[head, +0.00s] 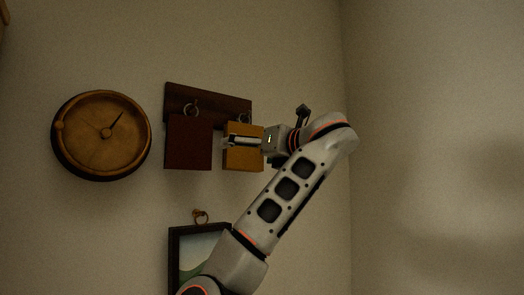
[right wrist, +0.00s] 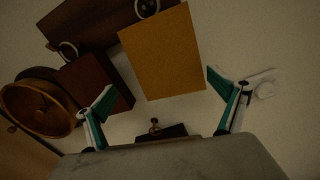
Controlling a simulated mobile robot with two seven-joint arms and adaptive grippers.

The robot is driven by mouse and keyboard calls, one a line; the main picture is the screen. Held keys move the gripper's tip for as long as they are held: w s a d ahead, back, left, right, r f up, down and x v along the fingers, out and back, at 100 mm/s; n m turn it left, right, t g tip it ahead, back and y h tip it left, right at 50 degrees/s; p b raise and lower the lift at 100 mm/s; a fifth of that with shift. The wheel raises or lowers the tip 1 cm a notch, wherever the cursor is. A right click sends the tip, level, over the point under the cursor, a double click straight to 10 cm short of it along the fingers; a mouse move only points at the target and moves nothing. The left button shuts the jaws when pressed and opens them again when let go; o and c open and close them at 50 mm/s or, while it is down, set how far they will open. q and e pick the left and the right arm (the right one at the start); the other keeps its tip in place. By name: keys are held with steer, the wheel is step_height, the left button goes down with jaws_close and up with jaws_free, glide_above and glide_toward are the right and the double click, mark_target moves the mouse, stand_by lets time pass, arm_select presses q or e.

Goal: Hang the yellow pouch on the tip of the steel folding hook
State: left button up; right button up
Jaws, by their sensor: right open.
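The yellow pouch (head: 244,160) is upright against the wall, under the right end of a dark wooden rack (head: 208,103). Its flat face (right wrist: 163,55) fills the upper middle of the right wrist view. A round metal fitting (right wrist: 146,6) shows at the pouch's top edge; I cannot tell whether this is the steel folding hook or whether the pouch hangs on its tip. My right gripper (head: 230,141) is in front of the pouch and covers part of it. Its fingers (right wrist: 160,92) are spread wide, with nothing gripped. My left gripper is not in view.
A dark red pouch (head: 188,145) hangs to the left, below a metal ring (head: 190,108). A round wooden clock (head: 100,135) is further left. A framed picture (head: 180,262) with a brass hanger (head: 200,216) is below. The wall to the right is bare.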

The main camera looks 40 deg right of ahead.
steer(key=s, duration=0.6)
steer(key=shift+a, duration=0.35)
